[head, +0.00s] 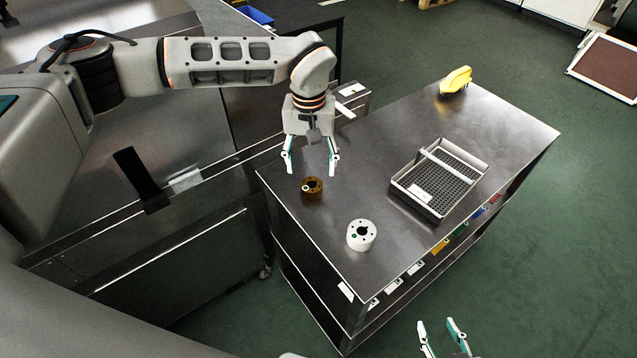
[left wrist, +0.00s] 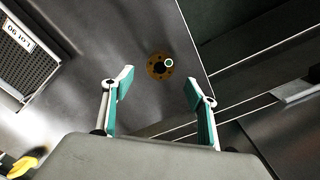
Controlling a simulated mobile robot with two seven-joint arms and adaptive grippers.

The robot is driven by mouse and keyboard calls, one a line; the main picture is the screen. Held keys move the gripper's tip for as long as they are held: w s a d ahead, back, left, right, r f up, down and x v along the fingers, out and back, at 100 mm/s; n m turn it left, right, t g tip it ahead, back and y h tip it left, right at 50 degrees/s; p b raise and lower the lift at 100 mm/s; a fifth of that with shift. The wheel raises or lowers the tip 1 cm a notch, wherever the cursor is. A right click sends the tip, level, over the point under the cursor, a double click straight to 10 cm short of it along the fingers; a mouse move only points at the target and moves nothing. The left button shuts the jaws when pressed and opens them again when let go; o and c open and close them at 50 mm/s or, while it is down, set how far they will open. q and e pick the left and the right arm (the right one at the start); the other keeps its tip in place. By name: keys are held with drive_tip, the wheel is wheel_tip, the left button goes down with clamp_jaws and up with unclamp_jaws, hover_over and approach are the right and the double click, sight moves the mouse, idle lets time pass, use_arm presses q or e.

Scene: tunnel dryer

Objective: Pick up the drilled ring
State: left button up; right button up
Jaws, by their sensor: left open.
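A brown ring (head: 316,185) with small holes around a central opening lies flat near the left edge of the steel cabinet top. It also shows in the left wrist view (left wrist: 152,70), with a white-rimmed spot on one side. A white ring (head: 361,244) with small dark holes and a green spot lies nearer the front corner. Both rings look drilled. My left gripper (head: 311,168) is open and empty, pointing down above and just behind the brown ring. In the left wrist view the ring appears beyond the open fingers (left wrist: 160,80). My right gripper (head: 438,322) is open at the bottom edge.
A grey mesh-bottomed tray (head: 399,188) with a handle stands on the right of the cabinet top (head: 400,120). A yellow object (head: 456,79) stands at the far end. Bare steel surrounds both rings. A steel machine (head: 150,250) stands close on the left.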

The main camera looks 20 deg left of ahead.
sight(312, 184)
use_arm(q)
drive_tip(key=shift+w+a+f, duration=0.1)
drive_tip(key=shift+a+f, duration=0.05)
drive_tip(key=shift+f, duration=3.7)
drive_tip(key=c, duration=1.6)
drive_tip(key=shift+r, duration=0.1)
clamp_jaws()
drive_tip(key=shift+r, duration=0.1)
